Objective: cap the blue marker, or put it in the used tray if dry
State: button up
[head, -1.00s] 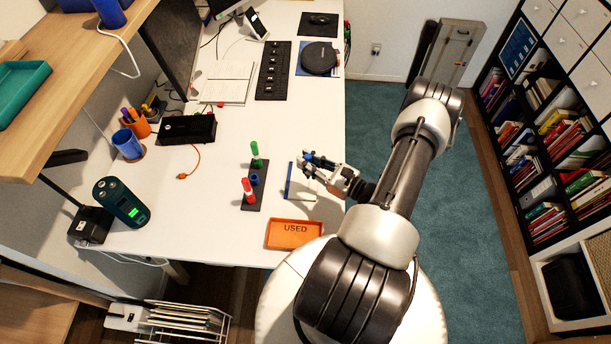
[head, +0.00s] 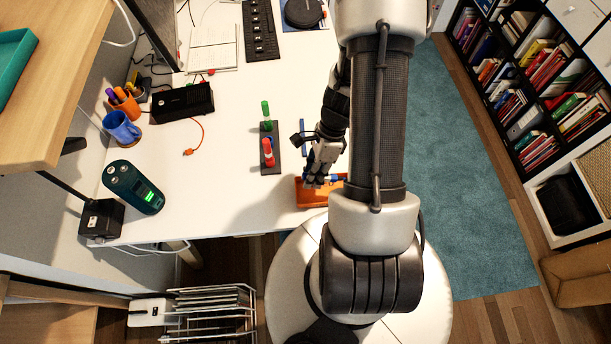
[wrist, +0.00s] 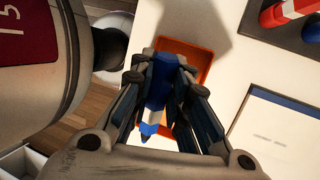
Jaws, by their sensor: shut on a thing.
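My gripper (head: 316,182) is shut on the blue marker (wrist: 160,85), which lies between the fingers in the wrist view. A blue cap (wrist: 312,33) sits in the dark stand (head: 271,168), beside the red marker (head: 268,152).
A green marker (head: 266,110) stands in the same stand. A white panel with a blue edge (wrist: 268,125) is beside my gripper. A dark green device (head: 133,187), a blue mug (head: 122,128) and a black box (head: 183,101) are further left.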

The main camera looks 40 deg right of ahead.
aim_at(311, 196)
jog(key=shift+w+d+h, duration=0.2)
jog(key=shift+w+h, duration=0.05)
jog(key=shift+h, duration=0.05)
jog(key=shift+g, duration=0.3)
jog(key=shift+d+f, duration=0.1)
jog(key=shift+f+b, duration=3.7)
jog(key=shift+f, duration=0.65)
jog(key=o, duration=0.9)
jog(key=shift+r, duration=0.2)
